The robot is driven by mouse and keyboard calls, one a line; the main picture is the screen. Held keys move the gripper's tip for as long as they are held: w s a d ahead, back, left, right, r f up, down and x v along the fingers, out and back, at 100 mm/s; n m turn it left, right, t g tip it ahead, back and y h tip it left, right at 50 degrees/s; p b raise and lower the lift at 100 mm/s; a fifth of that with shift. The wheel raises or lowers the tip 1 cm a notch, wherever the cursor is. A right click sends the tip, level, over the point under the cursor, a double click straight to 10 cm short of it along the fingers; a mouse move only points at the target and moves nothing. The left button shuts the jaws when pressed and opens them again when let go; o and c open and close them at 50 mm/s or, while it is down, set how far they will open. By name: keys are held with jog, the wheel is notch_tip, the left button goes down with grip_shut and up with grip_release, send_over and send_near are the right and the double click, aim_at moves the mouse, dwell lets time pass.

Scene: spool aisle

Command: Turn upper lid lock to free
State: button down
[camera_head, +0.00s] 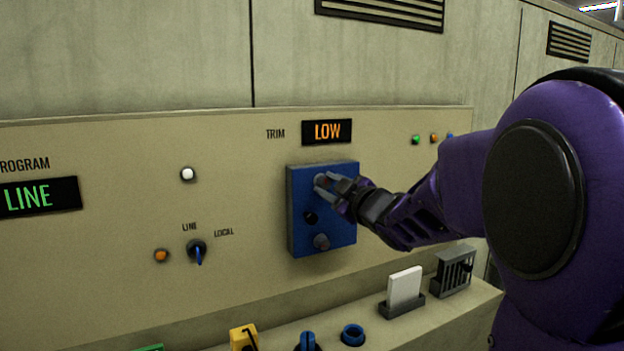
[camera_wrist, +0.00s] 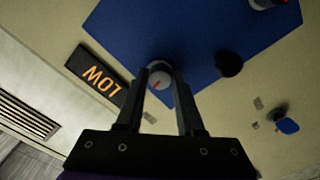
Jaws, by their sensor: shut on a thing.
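A blue box (camera_head: 295,222) is mounted on the beige panel, with a grey knob at the top, a black knob (camera_head: 310,217) in the middle and another grey knob (camera_head: 321,241) at the bottom. My gripper (camera_head: 327,183) reaches in from the right and is shut on the upper grey knob (camera_wrist: 160,78). In the wrist view the knob sits between my fingertips (camera_wrist: 165,82) and shows a red mark on its face. The black knob also shows there (camera_wrist: 229,64). No lock labels are readable on the box.
An orange "LOW" display (camera_head: 327,131) is above the box. A LINE/LOCAL switch (camera_head: 197,249) and a white button (camera_head: 188,174) are to the left. A ledge below holds a white card in a holder (camera_head: 404,288), a slotted grey rack (camera_head: 453,271) and a blue ring (camera_head: 352,334).

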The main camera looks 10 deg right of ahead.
jog(key=shift+r+m+p, duration=0.1)
jog(key=shift+m+p, duration=0.3)
jog(key=shift+m, duration=0.6)
jog(key=c, duration=0.5)
grip_release()
jog(key=shift+s, duration=0.1)
